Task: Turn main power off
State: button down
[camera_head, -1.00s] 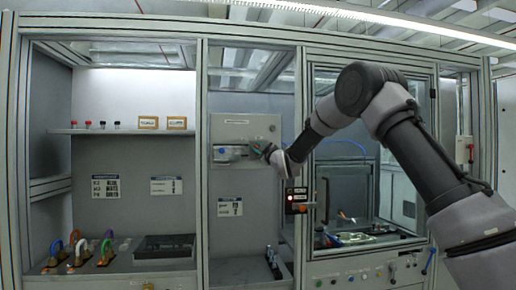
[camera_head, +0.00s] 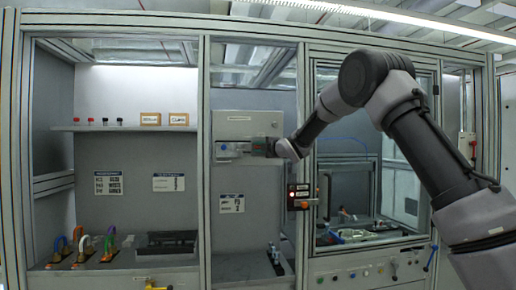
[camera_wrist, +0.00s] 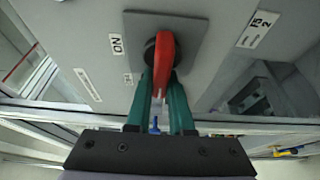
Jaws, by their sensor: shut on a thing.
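The main power switch has a red handle (camera_wrist: 165,52) on a round dark hub, mounted on a square grey plate (camera_wrist: 190,27). An "ON" label (camera_wrist: 117,44) sits beside the plate, and a smaller label (camera_wrist: 128,79), hard to read, is below it. My gripper (camera_wrist: 162,85) has its green fingers on either side of the red handle and is shut on it. In the head view my gripper (camera_head: 262,147) reaches in from the right against the grey switch box (camera_head: 240,124). The handle is hidden there.
Left is a shelf (camera_head: 125,128) with small bottles and boxes. Colored hooked parts (camera_head: 84,243) stand below. A glazed cabinet is at the right.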

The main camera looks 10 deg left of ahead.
jog(key=shift+w+d+f, duration=0.2)
jog(key=shift+d+f, duration=0.1)
jog(key=shift+d, duration=0.1)
jog(key=c, duration=0.8)
grip_release()
jog(key=shift+r, duration=0.15)
jog(key=shift+s+a, duration=0.1)
jog(key=shift+a, duration=0.1)
jog(key=shift+r, duration=0.1)
jog(key=v, duration=1)
jog(key=shift+s+d, duration=0.25)
jog(key=shift+s, duration=0.05)
